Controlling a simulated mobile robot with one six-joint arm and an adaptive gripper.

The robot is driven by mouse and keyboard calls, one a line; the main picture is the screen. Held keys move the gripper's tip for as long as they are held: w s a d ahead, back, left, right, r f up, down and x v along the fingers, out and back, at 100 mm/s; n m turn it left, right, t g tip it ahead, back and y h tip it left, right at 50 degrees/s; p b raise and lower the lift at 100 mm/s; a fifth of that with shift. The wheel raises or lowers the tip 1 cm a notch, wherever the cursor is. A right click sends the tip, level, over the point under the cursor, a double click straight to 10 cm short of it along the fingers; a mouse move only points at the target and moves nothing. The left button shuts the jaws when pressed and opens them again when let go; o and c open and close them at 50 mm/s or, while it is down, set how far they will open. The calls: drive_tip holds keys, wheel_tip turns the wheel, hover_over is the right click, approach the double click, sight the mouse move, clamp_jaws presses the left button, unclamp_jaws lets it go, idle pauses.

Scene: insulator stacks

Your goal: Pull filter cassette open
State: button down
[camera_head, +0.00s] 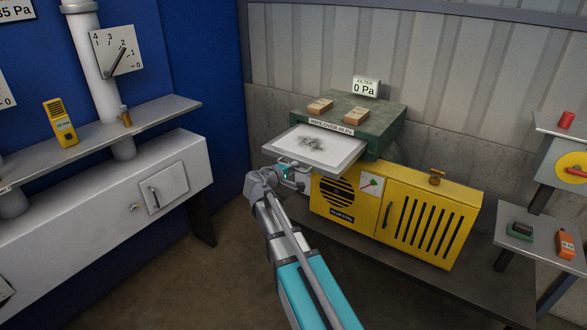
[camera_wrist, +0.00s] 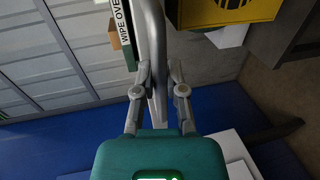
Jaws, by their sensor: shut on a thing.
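The filter cassette (camera_head: 312,148) is a flat grey tray with a pale filter sheet and a dark smudge in its middle. It sticks out toward me from the green filter housing (camera_head: 375,132), which is labelled "WIPE OVER" and a Pa value. My gripper (camera_head: 292,178) is at the cassette's front edge, low on its left. In the wrist view, my gripper's fingers (camera_wrist: 160,75) are shut on a grey bar, the cassette's handle (camera_wrist: 153,25). How far the cassette's rear reaches inside the housing is hidden.
A "FILTER 0 Pa" display (camera_head: 365,87) stands behind the housing. Two wooden blocks (camera_head: 336,110) lie on top. A yellow blower cabinet (camera_head: 395,215) sits below. A white duct with a shelf (camera_head: 110,190) is at left, side shelves (camera_head: 540,240) at right. Floor in front is free.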

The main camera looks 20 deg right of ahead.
drive_tip(key=c, duration=0.7)
unclamp_jaws()
drive_tip(key=shift+w, duration=0.25)
drive_tip(key=shift+s, duration=0.1)
drive_tip(key=shift+s, duration=0.1)
